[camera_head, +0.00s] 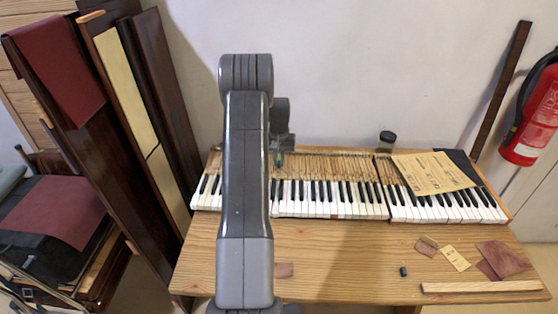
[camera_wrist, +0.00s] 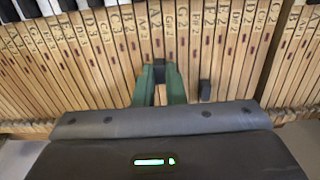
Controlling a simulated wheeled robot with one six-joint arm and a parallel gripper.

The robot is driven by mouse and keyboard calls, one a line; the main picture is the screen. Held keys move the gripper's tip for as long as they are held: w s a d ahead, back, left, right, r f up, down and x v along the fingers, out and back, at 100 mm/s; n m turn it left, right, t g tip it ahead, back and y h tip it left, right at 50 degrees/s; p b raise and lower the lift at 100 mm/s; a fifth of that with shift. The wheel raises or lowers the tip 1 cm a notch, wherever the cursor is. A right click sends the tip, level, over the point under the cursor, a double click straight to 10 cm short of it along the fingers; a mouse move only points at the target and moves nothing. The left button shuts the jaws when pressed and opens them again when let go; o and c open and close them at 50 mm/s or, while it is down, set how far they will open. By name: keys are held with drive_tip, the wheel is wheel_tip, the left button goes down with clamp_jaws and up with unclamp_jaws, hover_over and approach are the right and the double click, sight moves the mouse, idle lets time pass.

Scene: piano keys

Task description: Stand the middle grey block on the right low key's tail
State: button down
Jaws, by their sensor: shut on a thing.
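My gripper (camera_wrist: 160,84) has green fingers and is shut on a small dark grey block (camera_wrist: 158,67). It is over the bare wooden key tails of the piano keyboard (camera_wrist: 110,60). I cannot tell whether the held block touches a tail. A second dark grey block (camera_wrist: 205,90) stands just right of the fingers in the wrist view, on the tails. A third dark block (camera_head: 404,271) lies on the table in the head view. My gripper also shows in the head view (camera_head: 279,158), partly behind my arm. I cannot make out which key is the right low one.
The wooden table (camera_head: 330,250) carries the keyboard at its back. A dark jar (camera_head: 386,141) stands behind it. A tan sheet (camera_head: 435,173) lies across the right keys. A wooden strip (camera_head: 480,286) and scraps lie at front right. Tall dark boards (camera_head: 95,150) lean at left.

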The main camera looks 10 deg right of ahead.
drive_tip(key=shift+f+b, duration=0.3)
drive_tip(key=shift+f, duration=0.05)
idle(0.7)
drive_tip(key=c, duration=1.8)
unclamp_jaws()
drive_tip(key=shift+c, duration=0.2)
drive_tip(key=shift+r, duration=0.15)
drive_tip(key=shift+r+p, duration=0.5)
drive_tip(key=shift+r, duration=0.5)
drive_tip(key=o, duration=0.6)
drive_tip(key=shift+c, duration=0.2)
